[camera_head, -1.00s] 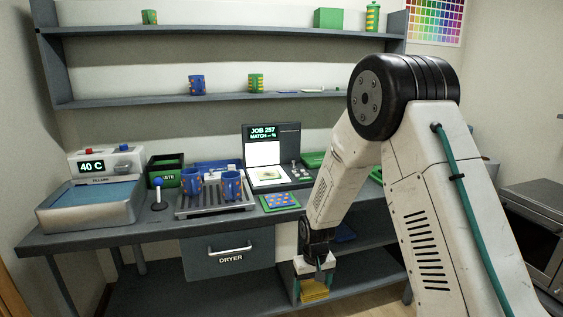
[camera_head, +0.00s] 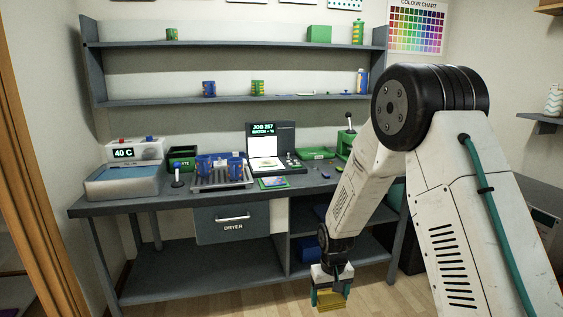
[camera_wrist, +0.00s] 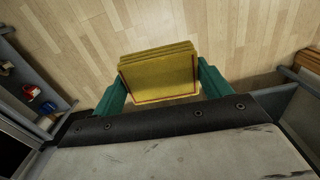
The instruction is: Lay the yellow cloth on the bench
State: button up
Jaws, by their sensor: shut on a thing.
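My gripper (camera_head: 330,291) is shut on the yellow cloth (camera_head: 331,301), a folded stack with several layers. In the wrist view the cloth (camera_wrist: 160,75) sits between the two green fingers, above the wooden floor. My gripper hangs in front of the bench (camera_head: 130,205), lower than its top and toward its right part. The bench is grey, with a dryer drawer (camera_head: 232,226) under its top.
On the bench stand a bath marked 40 C (camera_head: 125,183), a rack (camera_head: 222,181) with blue mugs, a job screen (camera_head: 272,140), a coloured sheet (camera_head: 273,183) and a green tray (camera_head: 316,154). Shelves (camera_head: 230,100) hang above.

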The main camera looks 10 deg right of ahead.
aim_at(304, 181)
jog(key=z, duration=0.5)
jog(key=i, duration=1.2)
jog(key=u, duration=0.25)
